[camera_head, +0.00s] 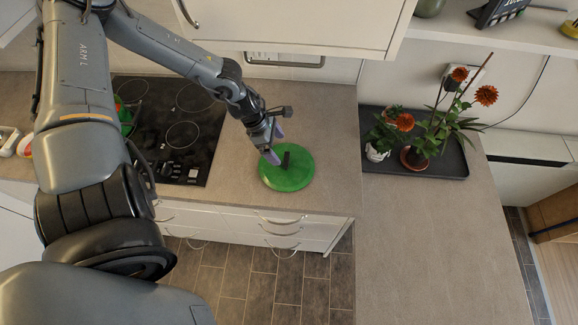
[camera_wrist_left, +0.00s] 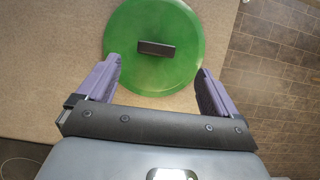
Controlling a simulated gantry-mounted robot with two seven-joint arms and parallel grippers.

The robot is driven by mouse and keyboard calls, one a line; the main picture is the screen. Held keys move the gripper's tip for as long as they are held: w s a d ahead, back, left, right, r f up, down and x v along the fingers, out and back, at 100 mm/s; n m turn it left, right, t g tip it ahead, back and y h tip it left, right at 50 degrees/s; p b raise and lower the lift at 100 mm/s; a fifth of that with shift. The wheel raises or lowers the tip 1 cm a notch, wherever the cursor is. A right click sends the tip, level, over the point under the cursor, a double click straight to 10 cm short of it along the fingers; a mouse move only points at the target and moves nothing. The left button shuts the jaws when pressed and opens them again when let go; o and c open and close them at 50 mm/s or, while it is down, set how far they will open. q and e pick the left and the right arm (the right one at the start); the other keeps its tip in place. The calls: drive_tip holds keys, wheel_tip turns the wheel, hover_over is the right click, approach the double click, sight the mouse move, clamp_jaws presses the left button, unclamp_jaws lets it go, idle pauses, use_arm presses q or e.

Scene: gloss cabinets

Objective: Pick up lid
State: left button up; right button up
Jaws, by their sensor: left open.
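The lid (camera_head: 296,177) is a round green disc with a dark bar handle, lying flat on the counter near its front edge. In the left wrist view the lid (camera_wrist_left: 152,75) is at the top middle, with its dark handle (camera_wrist_left: 156,49) lying crosswise. My left gripper (camera_head: 272,150) is above the lid's back left part. Its two purple fingers stand wide apart with nothing between them, and the left gripper also shows in the wrist view (camera_wrist_left: 160,75). The handle is ahead of the fingertips, not between them. My right gripper is not in view.
A black cooktop (camera_head: 175,128) is left of the lid, with a green and red object (camera_head: 124,115) on its left side. A dark tray (camera_head: 448,160) with potted flowers stands at the right. An upper cabinet (camera_head: 300,22) hangs behind. The right counter (camera_head: 430,235) is clear.

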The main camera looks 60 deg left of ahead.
sight(286, 158)
use_arm(q)
drive_tip(key=x, duration=0.3)
drive_tip(key=shift+f+b, duration=0.15)
drive_tip(key=shift+b, duration=0.25)
drive_tip(key=shift+w+d+f, duration=0.15)
drive_tip(key=shift+w+f, duration=0.1)
drive_tip(key=shift+f, duration=0.4)
drive_tip(key=b+x, duration=0.3)
drive_tip(key=shift+a+f+b, duration=0.2)
drive_tip(key=shift+f+b, duration=0.1)
drive_tip(key=shift+w+d+f+b, duration=0.1)
drive_tip(key=shift+w+f+b, duration=0.2)
drive_tip(key=shift+b, duration=0.15)
drive_tip(key=shift+r, duration=0.1)
drive_tip(key=shift+c, duration=0.2)
drive_tip(key=c, duration=1.4)
